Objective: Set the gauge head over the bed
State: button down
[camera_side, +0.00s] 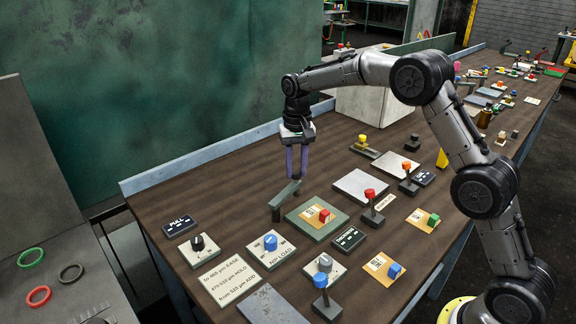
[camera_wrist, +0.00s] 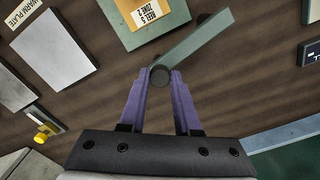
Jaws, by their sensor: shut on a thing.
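The gauge head appears to be a grey-green bar (camera_side: 284,195), also seen in the wrist view (camera_wrist: 195,47). Its lower left end stands on a short upright in the side view. My gripper (camera_side: 297,176) points down with purple fingers, and in the wrist view (camera_wrist: 160,76) it is shut on the round end of the bar. The likely bed is a flat green plate (camera_side: 297,218) to the right of the bar, also in the wrist view (camera_wrist: 178,17). A yellow card (camera_side: 309,215) with a red block (camera_side: 324,215) lies on the plate. The bar's held end is beside the plate's back edge.
A pale plate (camera_side: 361,186) and red-knobbed lever (camera_side: 370,205) stand right of the green plate. Blue (camera_side: 270,242) and black (camera_side: 197,243) knobs are in front. A light box (camera_side: 365,112) stands behind. Bare table lies left of the bar.

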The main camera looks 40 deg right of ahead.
jog(key=s+m, duration=0.4)
jog(key=m, duration=0.1)
jog(key=s+m, duration=0.2)
jog(key=m, duration=0.1)
jog(key=shift+s+a, duration=0.15)
jog(key=shift+a, duration=0.15)
jog(key=shift+s+a+m, duration=0.5)
jog(key=shift+s+m, duration=0.2)
jog(key=shift+m, duration=0.4)
jog(key=c, duration=0.6)
grip_release()
notch_tip(320, 180, up, 14)
jog(key=shift+f, duration=0.1)
